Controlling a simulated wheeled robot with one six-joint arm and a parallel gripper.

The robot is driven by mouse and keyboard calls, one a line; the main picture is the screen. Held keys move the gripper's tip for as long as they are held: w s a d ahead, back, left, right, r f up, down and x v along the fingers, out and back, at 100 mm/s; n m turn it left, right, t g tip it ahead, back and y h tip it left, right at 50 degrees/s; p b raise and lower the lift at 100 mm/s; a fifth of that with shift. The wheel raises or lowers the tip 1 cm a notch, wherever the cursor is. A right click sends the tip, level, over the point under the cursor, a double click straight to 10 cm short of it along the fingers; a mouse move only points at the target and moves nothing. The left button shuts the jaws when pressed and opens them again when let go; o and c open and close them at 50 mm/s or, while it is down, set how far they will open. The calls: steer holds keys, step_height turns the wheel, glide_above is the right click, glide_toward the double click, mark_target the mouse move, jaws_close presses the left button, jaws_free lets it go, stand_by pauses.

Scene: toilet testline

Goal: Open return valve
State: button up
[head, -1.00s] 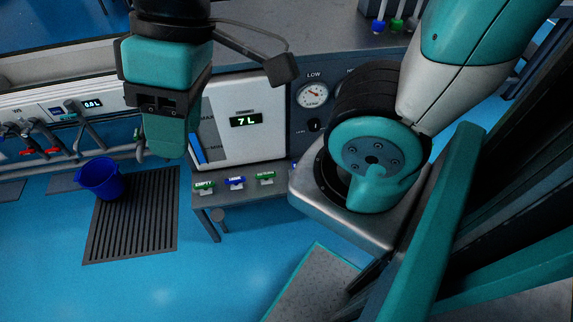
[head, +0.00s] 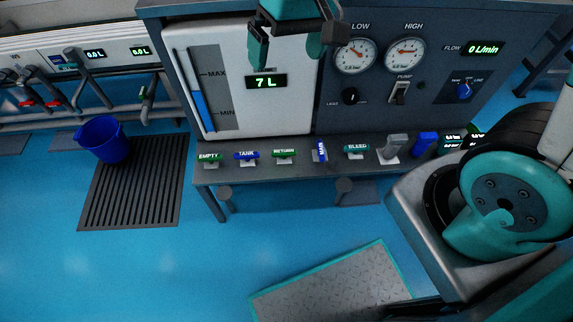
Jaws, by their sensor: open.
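The return valve (head: 284,154) is a green handle labelled RETURN on the grey shelf below the tank panel. It lies crosswise, along the shelf's length, like its neighbours EMPTY (head: 209,158), TANK (head: 246,156) and BLEED (head: 356,149). The blue MAIN handle (head: 320,150) just right of it is turned the other way, pointing across the shelf. My gripper (head: 290,48) is at the top centre, in front of the white tank panel, with its fingers spread and nothing between them. In the picture it is well above the return valve, not touching it.
The tank display (head: 267,82) reads 7 L. Gauges (head: 355,56), a pump switch (head: 400,92) and a blue knob (head: 464,90) are on the panel. Blue floor in front is open, with a metal plate (head: 335,290).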

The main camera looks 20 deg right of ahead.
mark_target(284, 151)
steer(key=w+d+f+m+h+b, duration=0.15)
steer(key=w+f+b, duration=0.25)
steer(key=f, duration=0.5)
steer(key=w+d+f+m+b, duration=0.15)
steer(key=w+f+b, duration=0.25)
steer(key=f, duration=0.6)
steer(key=w+f+m+h+b, duration=0.1)
steer(key=w+f+m+b, duration=0.15)
steer(key=f+b, duration=0.55)
steer(key=f, duration=0.5)
steer(key=f+b, duration=0.1)
steer(key=f, duration=0.5)
steer(key=f+b, duration=0.1)
steer(key=f, duration=0.6)
steer(key=shift+w+d+f, duration=0.1)
steer(key=shift+w+d, duration=0.1)
steer(key=shift+w, duration=0.2)
steer(key=shift+c, duration=0.2)
steer(key=c, duration=0.6)
